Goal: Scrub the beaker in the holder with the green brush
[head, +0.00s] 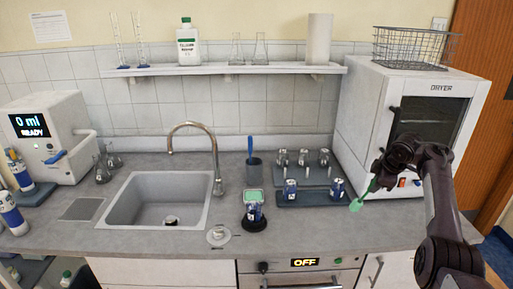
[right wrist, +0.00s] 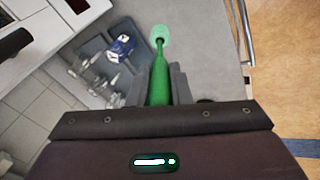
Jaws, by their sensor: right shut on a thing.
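My right gripper (head: 376,172) is shut on the green brush (head: 363,195), in front of the dryer. The brush points down and left, its pale green head (head: 356,205) above the counter's right part. In the right wrist view the green handle (right wrist: 158,88) sits between the fingers (right wrist: 163,82). The beaker (head: 254,212) has a blue label and a greenish top and stands in the dark round holder (head: 255,224) right of the sink. The brush is well apart from it, to its right. My left gripper is not in view.
A dark tray (head: 312,199) with two blue-labelled beakers lies between the holder and the brush. Behind it are a rack (head: 318,178) of small glassware and a cup (head: 254,172) with a blue brush. The dryer (head: 372,120) stands at right; the sink (head: 160,200) is left.

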